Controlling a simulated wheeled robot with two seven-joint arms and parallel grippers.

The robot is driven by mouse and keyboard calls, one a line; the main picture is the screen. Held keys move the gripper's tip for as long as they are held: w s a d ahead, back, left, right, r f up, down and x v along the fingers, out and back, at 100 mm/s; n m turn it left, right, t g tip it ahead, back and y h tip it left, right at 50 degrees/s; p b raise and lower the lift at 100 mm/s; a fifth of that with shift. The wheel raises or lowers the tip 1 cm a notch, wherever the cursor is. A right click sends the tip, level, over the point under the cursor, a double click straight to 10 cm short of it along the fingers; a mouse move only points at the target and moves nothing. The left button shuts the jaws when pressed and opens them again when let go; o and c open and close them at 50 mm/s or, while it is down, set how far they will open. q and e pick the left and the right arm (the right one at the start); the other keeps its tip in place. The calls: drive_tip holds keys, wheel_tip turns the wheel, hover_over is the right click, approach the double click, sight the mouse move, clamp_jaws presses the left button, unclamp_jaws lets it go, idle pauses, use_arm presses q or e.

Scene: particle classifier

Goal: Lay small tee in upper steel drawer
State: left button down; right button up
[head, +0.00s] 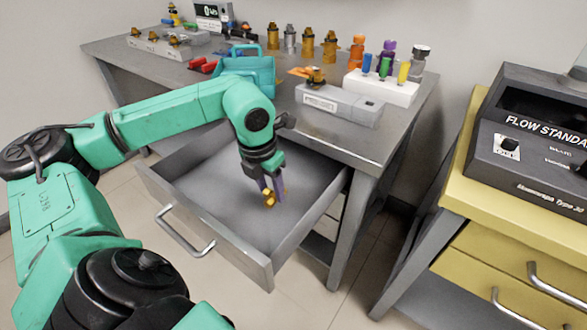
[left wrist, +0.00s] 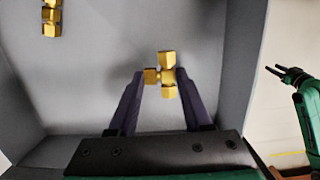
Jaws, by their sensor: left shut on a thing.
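The upper steel drawer (head: 215,228) is pulled open at the front of the grey bench. The small tee (head: 268,198) is a brass fitting. In the left wrist view, the tee (left wrist: 166,75) sits between the two dark fingers. My left gripper (head: 266,186) points down inside the drawer, shut on the tee. I cannot tell whether the tee touches the drawer floor. My right gripper (left wrist: 279,72) shows only at the right edge of the left wrist view, outside the drawer, with its fingers apart and empty.
Another brass piece (left wrist: 51,17) shows at the top left of the left wrist view. The bench (head: 405,120) holds a teal toolbox (head: 248,70), a grey block (head: 340,103), a white rack (head: 382,88) and several fittings. A yellow cabinet (head: 485,245) stands to the right.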

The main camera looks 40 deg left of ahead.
use_arm(q)
drive_tip(key=p, duration=0.2)
hover_over(297, 185)
drive_tip(key=s, duration=0.1)
drive_tip(key=shift+s+r, duration=0.15)
drive_tip(key=shift+s, duration=0.05)
drive_tip(key=f, duration=0.1)
drive_tip(key=w+f+b, duration=0.1)
drive_tip(key=f, duration=0.1)
drive_tip(key=shift+f, duration=0.4)
use_arm(e)
drive_tip(key=shift+s+d+f, duration=0.2)
drive_tip(key=shift+s+f, duration=0.4)
drive_tip(key=shift+f, duration=0.05)
drive_tip(key=shift+s+d+f, duration=0.2)
drive_tip(key=shift+s+f, duration=0.4)
use_arm(q)
drive_tip(key=shift+f, duration=0.1)
drive_tip(key=shift+c, duration=1.7)
unclamp_jaws()
use_arm(e)
drive_tip(key=shift+w+r, duration=0.1)
